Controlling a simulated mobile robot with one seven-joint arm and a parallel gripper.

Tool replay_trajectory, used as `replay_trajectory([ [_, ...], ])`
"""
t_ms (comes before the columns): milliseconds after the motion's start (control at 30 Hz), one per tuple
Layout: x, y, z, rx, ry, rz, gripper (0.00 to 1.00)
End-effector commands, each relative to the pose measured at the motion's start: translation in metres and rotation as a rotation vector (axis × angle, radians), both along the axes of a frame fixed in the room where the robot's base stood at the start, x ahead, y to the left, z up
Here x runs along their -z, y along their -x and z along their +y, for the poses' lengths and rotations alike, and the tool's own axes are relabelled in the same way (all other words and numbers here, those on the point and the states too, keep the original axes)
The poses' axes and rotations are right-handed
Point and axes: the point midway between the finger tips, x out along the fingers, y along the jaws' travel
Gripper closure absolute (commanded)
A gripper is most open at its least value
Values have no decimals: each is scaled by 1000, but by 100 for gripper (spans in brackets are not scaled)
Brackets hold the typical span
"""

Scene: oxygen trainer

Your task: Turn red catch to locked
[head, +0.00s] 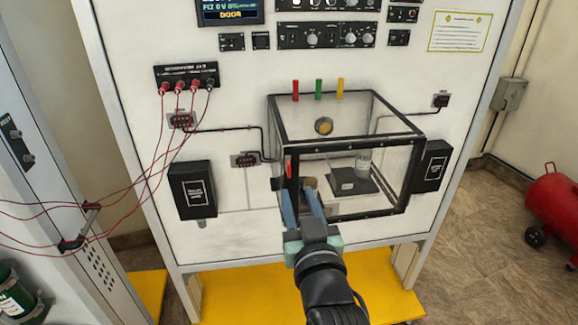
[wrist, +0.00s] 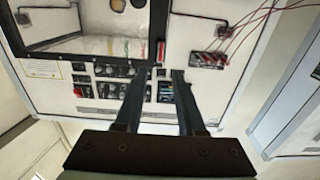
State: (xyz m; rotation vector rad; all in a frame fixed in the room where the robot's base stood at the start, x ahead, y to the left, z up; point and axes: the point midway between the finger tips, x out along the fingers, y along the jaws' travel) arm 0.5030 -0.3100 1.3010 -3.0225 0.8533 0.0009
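The red catch (head: 289,166) is a small upright bar on the left front edge of the clear, black-framed box (head: 345,216). In the wrist view the red catch (wrist: 161,51) shows just beyond the fingertips, lined up with the gap between them. My gripper (head: 297,190) is in front of the box's lower left corner, its tips below the catch in the head view. In the wrist view my gripper (wrist: 164,74) has its two fingers apart with nothing between them. I cannot tell whether a finger touches the box.
Red, green and yellow pegs (head: 318,90) stand above the box. Black boxes flank it on the left (head: 192,190) and right (head: 431,167). Red cables (head: 140,190) hang from a socket strip at left. The display (head: 229,12) reads DOOR. A red tank (head: 553,200) lies at right.

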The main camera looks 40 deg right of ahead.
Motion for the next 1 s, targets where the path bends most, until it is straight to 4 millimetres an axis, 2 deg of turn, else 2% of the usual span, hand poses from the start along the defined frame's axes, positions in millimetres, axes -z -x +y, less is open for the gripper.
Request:
replay_trajectory([
  [300, -3, -43, -27, 1, 0, -1, 61],
  [500, -2, -61, -37, 0, 0, -1, 61],
  [967, -1, -68, -41, 0, 1, 0, 61],
  [1000, -1, -68, -41, 0, 1, 0, 68],
])
